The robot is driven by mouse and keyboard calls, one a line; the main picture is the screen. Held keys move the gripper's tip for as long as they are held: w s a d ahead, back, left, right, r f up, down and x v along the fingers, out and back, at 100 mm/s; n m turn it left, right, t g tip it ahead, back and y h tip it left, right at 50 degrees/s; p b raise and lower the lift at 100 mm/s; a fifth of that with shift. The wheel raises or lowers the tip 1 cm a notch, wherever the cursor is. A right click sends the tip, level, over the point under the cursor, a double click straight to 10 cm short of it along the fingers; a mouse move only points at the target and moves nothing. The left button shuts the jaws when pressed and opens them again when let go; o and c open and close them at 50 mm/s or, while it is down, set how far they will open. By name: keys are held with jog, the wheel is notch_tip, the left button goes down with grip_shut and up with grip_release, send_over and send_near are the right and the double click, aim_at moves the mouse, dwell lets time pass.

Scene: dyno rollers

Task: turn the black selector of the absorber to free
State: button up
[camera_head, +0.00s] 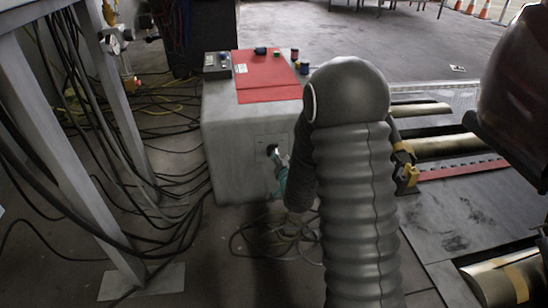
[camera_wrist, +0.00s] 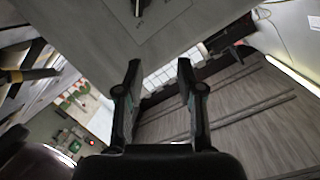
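The absorber is the grey box (camera_head: 222,140) left of my arm in the head view. A pale plate (camera_head: 262,139) on its front face carries the small black selector (camera_head: 271,150). In the wrist view the selector (camera_wrist: 138,7) is cut off by the top edge, on the plate (camera_wrist: 165,18) with small printed marks that I cannot read. My gripper (camera_wrist: 158,68) is open, with nothing between its two fingers. The selector shows above and beyond the fingertips, apart from them in that view. In the head view my gripper (camera_head: 281,172) shows small and teal beside the plate, partly hidden by my arm.
A red folder (camera_head: 265,72) and several small items lie on the box top. Black cables (camera_head: 170,170) cover the floor at left, around a grey metal frame (camera_head: 112,130). Rollers (camera_head: 450,146) and a dark red body (camera_head: 520,95) stand at right.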

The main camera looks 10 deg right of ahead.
notch_tip(320, 180, down, 9)
jog(key=m+t+b, duration=0.2)
jog(key=t, duration=0.1)
jog(key=w, duration=1.3)
jog(key=shift+w+f, duration=0.2)
jog(key=shift+w, duration=0.15)
jog(key=shift+c, duration=0.2)
grip_shut()
